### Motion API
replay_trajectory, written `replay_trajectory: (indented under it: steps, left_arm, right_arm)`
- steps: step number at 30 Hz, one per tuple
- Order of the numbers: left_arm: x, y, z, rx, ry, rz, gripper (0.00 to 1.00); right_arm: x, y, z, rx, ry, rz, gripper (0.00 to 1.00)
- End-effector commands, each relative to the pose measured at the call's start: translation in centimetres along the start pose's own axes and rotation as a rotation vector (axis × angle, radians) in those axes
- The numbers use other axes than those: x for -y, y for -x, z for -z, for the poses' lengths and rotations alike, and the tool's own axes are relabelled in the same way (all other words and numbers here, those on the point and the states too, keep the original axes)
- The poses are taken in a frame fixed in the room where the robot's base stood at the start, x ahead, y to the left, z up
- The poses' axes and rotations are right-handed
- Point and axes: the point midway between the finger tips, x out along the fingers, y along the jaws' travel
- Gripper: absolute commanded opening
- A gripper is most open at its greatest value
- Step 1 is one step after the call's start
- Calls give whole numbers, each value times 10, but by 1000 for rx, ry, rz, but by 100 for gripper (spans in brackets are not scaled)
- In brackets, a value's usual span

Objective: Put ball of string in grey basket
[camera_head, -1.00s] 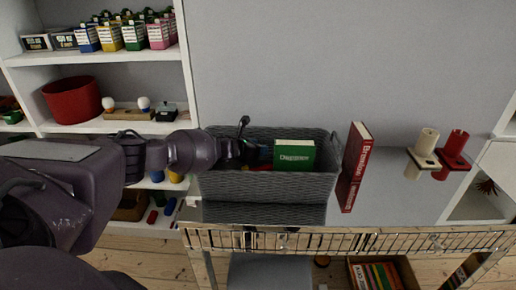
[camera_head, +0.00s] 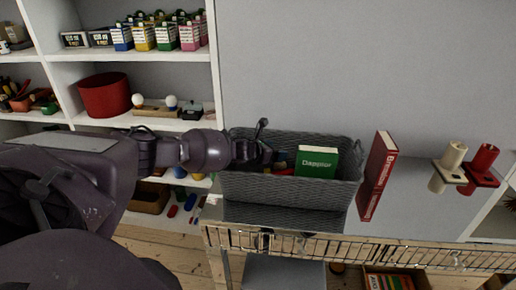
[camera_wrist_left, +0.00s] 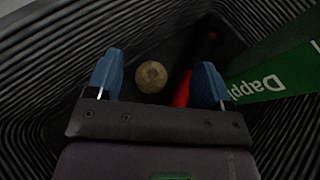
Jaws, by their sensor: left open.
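The grey basket (camera_head: 290,192) is a ribbed, woven-looking bin on a glossy surface, in the middle of the head view. In the left wrist view a round tan ball, the ball of string (camera_wrist_left: 151,76), lies on the basket's dark floor. My left gripper (camera_head: 262,153) reaches over the basket's left end from the left. In the left wrist view the gripper (camera_wrist_left: 160,78) has its blue fingertips wide apart with the ball seen between them, not gripped. The ball is hidden in the head view. My right gripper is not in view.
A green book (camera_head: 317,162) stands in the basket, and a red item (camera_wrist_left: 183,88) lies near the ball. A red book (camera_head: 379,175) and two holders, cream (camera_head: 449,168) and red (camera_head: 481,166), are to the right. Shelves with a red pot (camera_head: 104,96) are on the left.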

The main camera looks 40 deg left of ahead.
Motion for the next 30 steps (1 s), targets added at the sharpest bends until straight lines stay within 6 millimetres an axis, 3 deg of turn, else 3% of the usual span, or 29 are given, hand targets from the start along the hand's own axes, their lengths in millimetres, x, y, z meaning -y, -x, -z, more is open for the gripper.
replay_trajectory:
  steps: [5, 15, 21, 30]
  left_arm:
    - [-1, 30, -2, 1, 0, -1, 74]
    - [-1, 76, -2, 2, 0, -2, 74]
    - [-1, 88, -2, 3, -1, -2, 74]
    - [-1, 89, -3, 3, -1, -2, 74]
  right_arm:
    - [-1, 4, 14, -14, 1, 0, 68]
    - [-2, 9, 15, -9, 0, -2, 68]
    - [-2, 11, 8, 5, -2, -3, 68]
    - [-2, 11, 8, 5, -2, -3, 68]
